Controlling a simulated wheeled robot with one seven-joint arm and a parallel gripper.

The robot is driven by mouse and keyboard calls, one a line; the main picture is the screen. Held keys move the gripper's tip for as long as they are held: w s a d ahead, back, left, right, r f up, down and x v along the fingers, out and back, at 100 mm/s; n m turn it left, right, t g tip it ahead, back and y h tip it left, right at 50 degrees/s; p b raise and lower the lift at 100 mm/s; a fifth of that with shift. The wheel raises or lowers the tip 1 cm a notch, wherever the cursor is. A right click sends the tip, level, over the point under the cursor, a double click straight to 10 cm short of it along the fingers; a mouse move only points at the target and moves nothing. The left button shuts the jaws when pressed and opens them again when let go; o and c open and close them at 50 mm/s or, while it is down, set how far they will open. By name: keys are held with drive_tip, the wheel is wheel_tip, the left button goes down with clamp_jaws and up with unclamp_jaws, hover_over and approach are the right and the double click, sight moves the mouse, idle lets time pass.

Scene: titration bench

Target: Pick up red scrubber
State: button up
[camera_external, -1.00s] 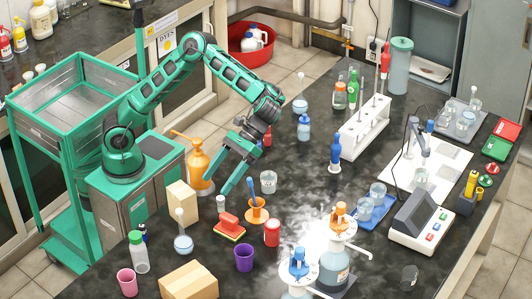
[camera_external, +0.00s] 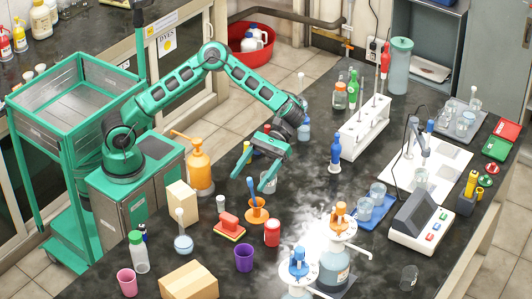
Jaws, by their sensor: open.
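The red scrubber (camera_external: 229,222) lies on the dark bench top, with a red upper part and a yellowish edge below. My gripper (camera_external: 252,181) is open and empty, pointing down above the bench. In the picture it is above and a little right of the scrubber, clearly apart from it. The scrubber is in full view.
A purple cup (camera_external: 244,257) is in front. A round flask (camera_external: 183,243), a beige block (camera_external: 183,202) and an orange pump bottle (camera_external: 199,168) stand left.

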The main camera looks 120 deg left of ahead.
approach(232, 215)
drive_tip(key=x, duration=0.4)
drive_tip(key=shift+s+f, duration=0.25)
drive_tip(key=shift+f, duration=0.1)
drive_tip(key=shift+x, duration=2.6)
drive_tip(key=shift+w, duration=0.1)
drive_tip(key=shift+r, duration=0.1)
drive_tip(key=c, duration=1.1)
drive_tip(key=shift+c, duration=0.2)
drive_tip(key=shift+r, duration=0.1)
